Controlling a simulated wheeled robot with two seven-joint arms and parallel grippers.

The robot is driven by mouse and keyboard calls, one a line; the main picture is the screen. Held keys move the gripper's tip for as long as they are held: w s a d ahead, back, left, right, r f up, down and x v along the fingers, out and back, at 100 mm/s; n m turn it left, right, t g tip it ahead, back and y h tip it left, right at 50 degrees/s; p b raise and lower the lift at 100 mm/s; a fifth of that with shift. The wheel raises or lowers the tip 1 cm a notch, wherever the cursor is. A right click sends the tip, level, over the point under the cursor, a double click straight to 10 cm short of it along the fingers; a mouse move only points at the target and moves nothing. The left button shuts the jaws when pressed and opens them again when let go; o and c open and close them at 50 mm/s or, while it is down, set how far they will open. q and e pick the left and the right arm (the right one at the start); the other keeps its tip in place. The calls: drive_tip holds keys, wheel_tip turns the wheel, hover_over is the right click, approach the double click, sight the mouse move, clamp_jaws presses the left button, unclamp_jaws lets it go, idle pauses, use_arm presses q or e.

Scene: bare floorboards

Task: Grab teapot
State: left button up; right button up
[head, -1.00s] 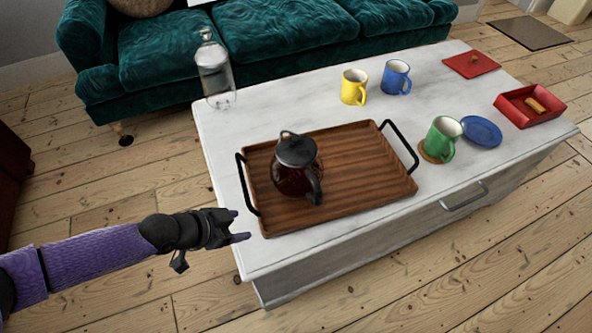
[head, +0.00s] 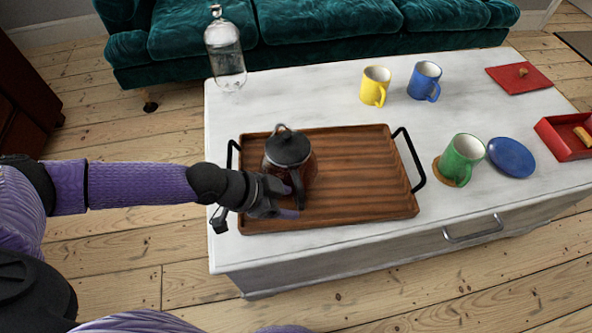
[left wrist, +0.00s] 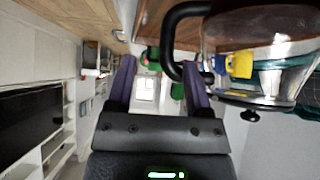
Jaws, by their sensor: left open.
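The teapot (head: 312,171) is dark glass with a black lid and a black curved handle (head: 298,190). It stands upright on the left part of a brown wooden tray (head: 360,165) with black side handles. My left gripper (head: 286,200) is open beside the teapot, at its handle, low over the tray. In the left wrist view, the black handle (left wrist: 172,45) curves down between the open fingers, close to the right finger. The teapot body (left wrist: 250,28) fills the upper right there. I cannot tell whether a finger touches the handle. My right gripper is not in view.
On the white table (head: 300,100) stand a glass bottle (head: 226,55), a yellow mug (head: 374,85), a blue mug (head: 424,81) and a green mug (head: 461,158). A blue plate (head: 511,157) and a red tray (head: 565,138) are at the right. A green sofa (head: 330,30) is behind.

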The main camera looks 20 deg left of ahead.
sight(302, 203)
use_arm(q)
drive_tip(key=b+x, duration=0.2)
drive_tip(key=x, duration=0.1)
drive_tip(key=b+x, duration=0.1)
drive_tip(key=x, duration=0.1)
drive_tip(key=shift+w+a+f, duration=0.15)
drive_tip(key=shift+a+f, duration=0.2)
drive_tip(key=shift+f, duration=0.05)
drive_tip(key=shift+w+d, duration=0.1)
drive_tip(key=shift+d, duration=0.05)
drive_tip(key=shift+r, duration=0.15)
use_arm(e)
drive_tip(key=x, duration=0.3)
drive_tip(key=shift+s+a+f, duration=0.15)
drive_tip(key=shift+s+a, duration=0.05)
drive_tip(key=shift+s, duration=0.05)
use_arm(q)
clamp_jaws()
